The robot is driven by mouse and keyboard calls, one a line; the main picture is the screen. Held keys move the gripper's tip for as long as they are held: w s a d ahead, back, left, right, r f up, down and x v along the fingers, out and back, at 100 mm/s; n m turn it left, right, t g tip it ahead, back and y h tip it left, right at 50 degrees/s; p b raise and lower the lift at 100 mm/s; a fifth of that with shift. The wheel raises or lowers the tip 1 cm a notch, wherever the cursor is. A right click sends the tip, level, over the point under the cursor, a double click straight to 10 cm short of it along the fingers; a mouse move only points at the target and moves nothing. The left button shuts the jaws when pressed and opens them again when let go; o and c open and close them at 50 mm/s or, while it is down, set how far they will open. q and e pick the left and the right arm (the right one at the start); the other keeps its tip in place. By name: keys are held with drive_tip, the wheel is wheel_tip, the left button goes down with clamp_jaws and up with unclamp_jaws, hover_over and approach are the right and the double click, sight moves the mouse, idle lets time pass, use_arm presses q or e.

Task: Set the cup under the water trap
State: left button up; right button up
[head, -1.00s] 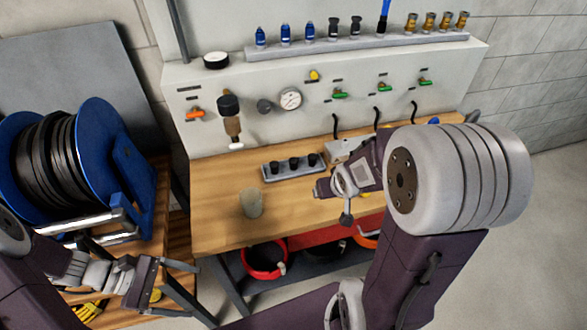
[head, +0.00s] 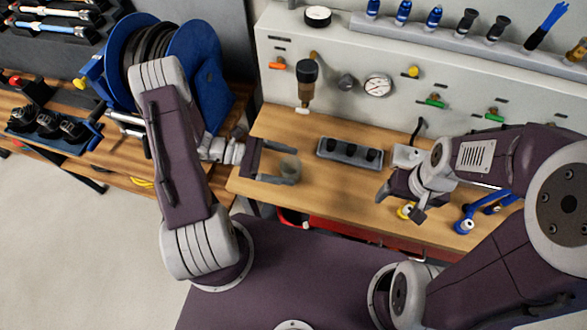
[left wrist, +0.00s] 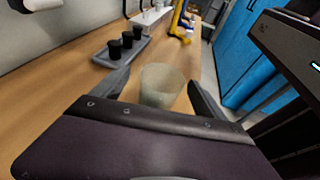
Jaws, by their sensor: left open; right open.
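The cup (head: 290,165) is small, translucent and upright on the wooden bench near its left end. The water trap (head: 306,82) is an amber bowl with a dark top on the pale panel, with a white tip at its bottom. The cup stands in front of and below it, apart from it. My left gripper (head: 293,170) is open, with its fingers on either side of the cup. The left wrist view shows the cup (left wrist: 160,86) between the spread fingertips; whether they touch it is unclear. My right gripper (head: 400,203) is open over the bench's right part and looks empty.
A grey block with black sockets (head: 350,153) lies right of the cup. A yellow item (head: 406,211) and a blue tool (head: 482,209) lie by my right gripper. A blue hose reel (head: 195,65) stands left. The bench below the trap looks clear.

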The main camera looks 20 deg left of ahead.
sight(298, 170)
use_arm(q)
drive_tip(key=x, duration=0.2)
drive_tip(key=p+x, duration=0.1)
drive_tip(key=shift+s+d+f, duration=0.1)
drive_tip(key=shift+d+f, duration=0.25)
drive_tip(key=shift+f, duration=0.05)
drive_tip(key=shift+d+f, duration=0.15)
drive_tip(key=shift+d, duration=0.25)
drive_tip(key=c, duration=1.4)
drive_tip(key=shift+a+r, duration=0.1)
drive_tip(key=shift+r, duration=0.35)
wheel_tip(298, 170, up, 3)
drive_tip(key=shift+f, duration=0.1)
drive_tip(key=s+d+r+p, duration=0.1)
drive_tip(key=s+r+p, duration=0.1)
drive_tip(key=s, duration=0.1)
drive_tip(key=s+d+r+p, duration=0.2)
drive_tip(key=s+r, duration=0.1)
drive_tip(key=s+d+r+p, duration=0.2)
drive_tip(key=s+p, duration=0.1)
drive_tip(key=s, duration=0.1)
drive_tip(key=shift+s+d+r, duration=0.1)
drive_tip(key=shift+d+r, duration=0.05)
